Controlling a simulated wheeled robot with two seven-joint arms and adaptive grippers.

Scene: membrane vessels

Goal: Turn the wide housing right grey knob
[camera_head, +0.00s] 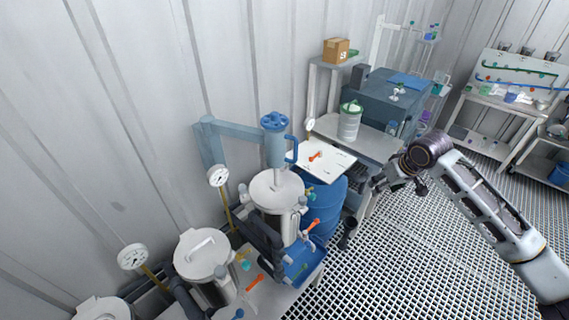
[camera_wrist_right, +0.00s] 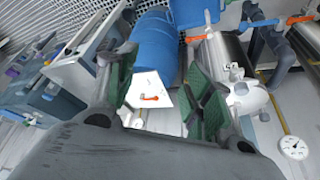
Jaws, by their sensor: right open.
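A wide steel housing with a pale round lid (camera_head: 277,188) stands in the middle of the head view, small taps on its right side. A steel housing (camera_wrist_right: 228,55) also shows at the right of the right wrist view, with small pale fittings (camera_wrist_right: 240,90). I cannot tell which small fitting is the right grey knob. My right gripper (camera_head: 377,185) is right of the housing, apart from it, beyond the blue barrel. In the wrist view its green-padded fingers (camera_wrist_right: 162,88) are spread with nothing held between them. My left gripper is out of view.
A blue barrel (camera_head: 326,207) and a white panel with an orange handle (camera_head: 334,160) stand between gripper and housing. Smaller housings (camera_head: 202,252) and gauges (camera_head: 132,257) are at the lower left. A bench with a blue-grey box (camera_head: 398,101) is behind.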

